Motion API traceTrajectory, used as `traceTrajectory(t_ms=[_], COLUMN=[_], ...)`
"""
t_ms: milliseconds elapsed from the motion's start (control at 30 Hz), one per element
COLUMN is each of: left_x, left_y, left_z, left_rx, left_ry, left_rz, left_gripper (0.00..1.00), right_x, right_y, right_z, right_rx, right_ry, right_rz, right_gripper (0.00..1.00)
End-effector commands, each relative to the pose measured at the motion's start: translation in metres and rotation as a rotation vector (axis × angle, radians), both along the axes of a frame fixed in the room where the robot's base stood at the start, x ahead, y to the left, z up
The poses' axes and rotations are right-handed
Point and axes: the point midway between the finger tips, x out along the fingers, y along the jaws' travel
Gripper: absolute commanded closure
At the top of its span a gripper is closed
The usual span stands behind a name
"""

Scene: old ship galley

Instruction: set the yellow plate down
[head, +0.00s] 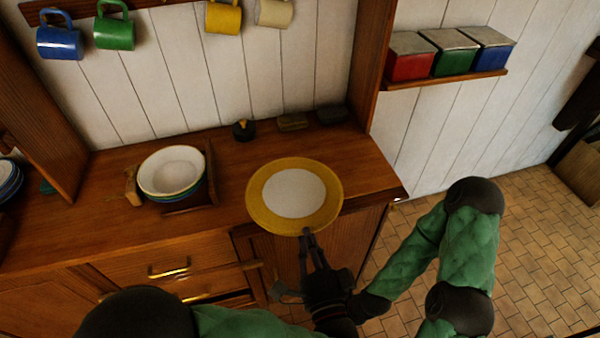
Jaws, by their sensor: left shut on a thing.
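The yellow plate (259,180) has a broad yellow rim and a white centre. It is face up and looks about level over the right part of the wooden counter, with its near side past the front edge. I cannot tell whether its underside touches the counter. My left gripper (306,236) is shut on the near rim. My right arm bends in from the right, and its hand end lies close to the left gripper at the bottom. The right gripper's fingers cannot be made out clearly.
A wooden rack (210,170) with stacked bowls (171,170) stands left of the plate. A small dark pot (243,130) and two small blocks line the wall behind. The counter (352,160) is clear right of the plate. A drawer below (190,268) has a brass handle.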

Motion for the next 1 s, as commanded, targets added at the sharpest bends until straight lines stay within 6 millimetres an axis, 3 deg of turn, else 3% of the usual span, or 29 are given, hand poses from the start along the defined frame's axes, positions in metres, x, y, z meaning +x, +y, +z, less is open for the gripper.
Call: traceTrajectory(t_ms=[467, 600, 800, 1000], left_x=[0.085, 0.105, 0.124, 0.13], left_y=[0.004, 0.004, 0.003, 0.003], left_z=[-0.041, -0.064, -0.085, -0.091], left_rx=[0.0, 0.003, -0.001, 0.0], left_ry=[0.0, 0.001, -0.001, -0.002], left_rz=[0.007, 0.004, 0.001, 0.001], left_gripper=[1.0, 1.0, 1.0, 1.0], right_x=[0.0, 0.0, 0.0, 0.0], right_y=[0.0, 0.0, 0.0, 0.0], right_z=[-0.031, -0.043, -0.053, -0.055], right_rx=[0.0, 0.0, 0.0, 0.0], right_ry=[0.0, 0.0, 0.0, 0.0], right_rz=[0.0, 0.0, 0.0, 0.0], right_gripper=[0.51, 0.51, 0.51, 0.51])
